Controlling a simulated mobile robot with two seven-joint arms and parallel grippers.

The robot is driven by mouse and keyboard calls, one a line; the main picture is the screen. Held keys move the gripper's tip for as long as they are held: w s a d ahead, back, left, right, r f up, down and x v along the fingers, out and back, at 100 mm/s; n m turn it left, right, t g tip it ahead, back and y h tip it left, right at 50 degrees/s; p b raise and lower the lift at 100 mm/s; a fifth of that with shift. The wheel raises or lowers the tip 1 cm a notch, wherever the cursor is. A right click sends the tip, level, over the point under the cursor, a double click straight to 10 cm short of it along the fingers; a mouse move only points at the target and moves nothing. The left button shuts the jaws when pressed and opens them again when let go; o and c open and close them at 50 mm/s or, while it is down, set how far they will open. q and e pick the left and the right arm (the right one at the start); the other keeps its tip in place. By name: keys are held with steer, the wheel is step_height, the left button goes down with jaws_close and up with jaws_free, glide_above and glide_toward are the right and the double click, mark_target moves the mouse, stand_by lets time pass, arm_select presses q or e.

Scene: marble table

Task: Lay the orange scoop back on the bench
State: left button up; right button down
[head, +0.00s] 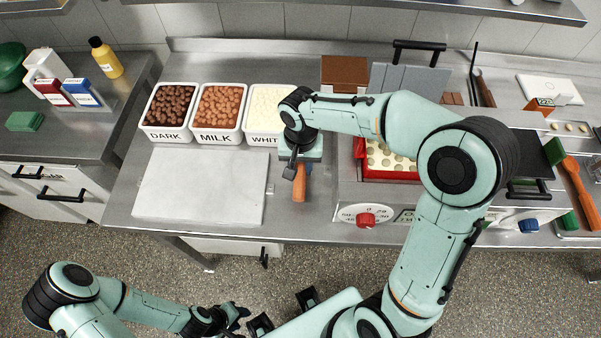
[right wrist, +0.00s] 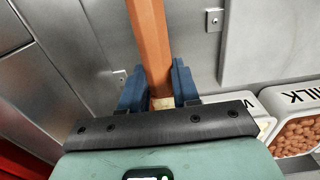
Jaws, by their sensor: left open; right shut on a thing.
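The orange scoop (head: 299,186) shows as an orange handle below my right gripper (head: 296,170) in the head view, over the steel bench (head: 318,216) between the marble slab and the dial-fronted machine. In the right wrist view the handle (right wrist: 150,40) runs up between the two blue fingers (right wrist: 158,88), which are shut on it. The scoop's head is hidden, and I cannot tell whether it touches the bench. My left gripper (head: 284,311) is open and empty, low in front of the bench over the floor.
A pale slab (head: 200,186) lies left of the scoop. Bins of dark (head: 170,105), milk (head: 217,108) and white (head: 262,105) chocolate stand behind it. A machine with a red dial (head: 366,219) and red mould (head: 390,160) stands right. The bench strip in front of the scoop is clear.

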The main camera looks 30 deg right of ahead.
mark_target(300, 174)
step_height(300, 174, down, 4)
steer(key=shift+f, duration=0.15)
stand_by(0.3)
steer(key=c, duration=1.2)
jaws_free()
steer(key=shift+f+b, duration=0.15)
steer(key=shift+b, duration=0.15)
steer(key=shift+c, duration=0.2)
steer(key=o, duration=0.4)
